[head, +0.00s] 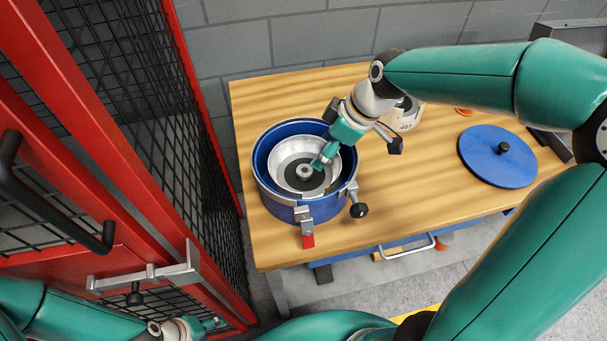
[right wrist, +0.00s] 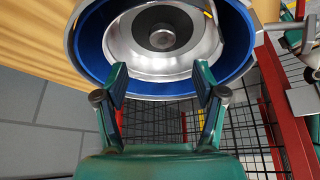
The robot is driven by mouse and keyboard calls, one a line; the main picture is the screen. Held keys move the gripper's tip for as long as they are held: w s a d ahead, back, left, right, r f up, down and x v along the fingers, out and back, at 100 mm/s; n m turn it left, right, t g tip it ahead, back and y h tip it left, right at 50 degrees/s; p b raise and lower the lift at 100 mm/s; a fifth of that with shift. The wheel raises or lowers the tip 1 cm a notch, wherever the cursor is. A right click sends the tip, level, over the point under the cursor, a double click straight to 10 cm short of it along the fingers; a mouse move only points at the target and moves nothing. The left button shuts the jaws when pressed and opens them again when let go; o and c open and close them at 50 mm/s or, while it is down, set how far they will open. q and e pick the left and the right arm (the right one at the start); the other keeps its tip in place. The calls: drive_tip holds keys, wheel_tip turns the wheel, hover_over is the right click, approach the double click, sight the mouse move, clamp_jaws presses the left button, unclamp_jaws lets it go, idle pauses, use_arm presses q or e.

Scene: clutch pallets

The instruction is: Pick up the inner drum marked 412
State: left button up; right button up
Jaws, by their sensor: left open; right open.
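A silver inner drum (head: 284,153) with a dark disc and a pale hub at its centre sits inside a blue outer drum (head: 275,204). No number is readable on it. It also shows in the right wrist view (right wrist: 195,55), inside the blue rim. My right gripper (head: 318,163) reaches down into the drum's opening near the hub. In the right wrist view its two fingers (right wrist: 160,78) are apart with nothing between them; contact with the drum cannot be told. My left gripper (head: 213,323) is low at the left, away from the table, open.
A tag reading 407 (head: 406,126) is on an object partly hidden behind my right arm. A blue lid (head: 487,170) with a black knob lies at the right of the wooden table (head: 420,200). A red-framed mesh cage (head: 180,60) stands close on the left. The blue drum has protruding clamps.

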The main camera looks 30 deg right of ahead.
sight(306, 170)
drive_tip(key=x, duration=0.3)
drive_tip(key=shift+a+f, duration=0.1)
drive_tip(key=shift+f, duration=0.15)
drive_tip(key=shift+p+x, duration=0.85)
drive_tip(key=shift+x, duration=1.8)
drive_tip(key=shift+s+a, duration=0.1)
drive_tip(key=shift+s, duration=0.1)
clamp_jaws()
drive_tip(key=shift+w+r, duration=0.1)
drive_tip(key=shift+w, duration=0.05)
